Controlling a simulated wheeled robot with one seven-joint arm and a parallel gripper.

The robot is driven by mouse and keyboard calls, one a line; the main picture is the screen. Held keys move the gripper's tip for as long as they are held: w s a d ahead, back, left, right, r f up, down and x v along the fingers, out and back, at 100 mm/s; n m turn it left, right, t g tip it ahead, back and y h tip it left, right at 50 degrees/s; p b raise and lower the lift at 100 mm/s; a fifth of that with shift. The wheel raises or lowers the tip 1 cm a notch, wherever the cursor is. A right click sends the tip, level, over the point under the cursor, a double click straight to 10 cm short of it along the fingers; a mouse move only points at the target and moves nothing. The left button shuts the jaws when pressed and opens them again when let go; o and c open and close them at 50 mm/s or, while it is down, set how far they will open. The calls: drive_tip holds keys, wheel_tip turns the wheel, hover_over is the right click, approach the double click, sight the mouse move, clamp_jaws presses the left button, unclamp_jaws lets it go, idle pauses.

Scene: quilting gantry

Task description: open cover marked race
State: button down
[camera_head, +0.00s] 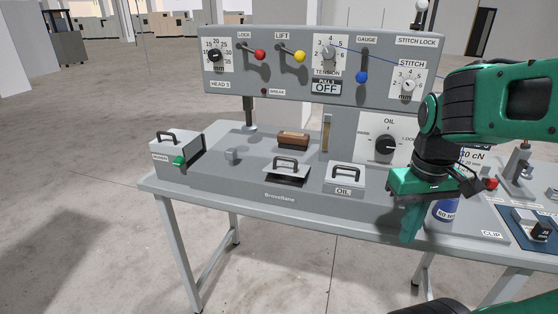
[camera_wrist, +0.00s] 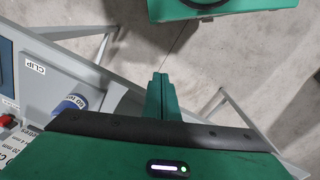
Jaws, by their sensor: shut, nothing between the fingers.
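I cannot read the word "race" on any cover. A light grey cover with a dark handle (camera_head: 287,168) sits mid-bench, with a dark gap below its front edge; any label on it is hidden or too small to read. To its right is a similar handled cover marked OIL (camera_head: 345,176). My green gripper (camera_head: 409,236) is shut and empty, pointing down near the bench's front edge, right of both covers and apart from them. In the wrist view my gripper's fingers (camera_wrist: 161,88) are together above the floor beyond the bench edge.
A handled box with a green knob (camera_head: 178,146) stands at the left end. A brown-topped block (camera_head: 293,139) sits behind the covers. The panel with levers and dials (camera_head: 320,68) overhangs the back. Open floor lies in front.

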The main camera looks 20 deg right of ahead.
drive_tip(key=w+r+n+h, duration=0.1)
drive_tip(key=w+r+n, duration=0.3)
drive_tip(key=w+n, duration=0.4)
wheel_tip(320, 180, up, 9)
drive_tip(key=n+t+h, duration=0.1)
drive_tip(key=n+t, duration=0.2)
drive_tip(key=n, duration=2.1)
hover_over(282, 170)
drive_tip(key=s+a, duration=0.3)
drive_tip(key=s, duration=0.2)
drive_tip(key=x, duration=0.9)
drive_tip(key=shift+w+d+f, duration=0.15)
drive_tip(key=shift+w+f, duration=0.1)
drive_tip(key=shift+w, duration=0.2)
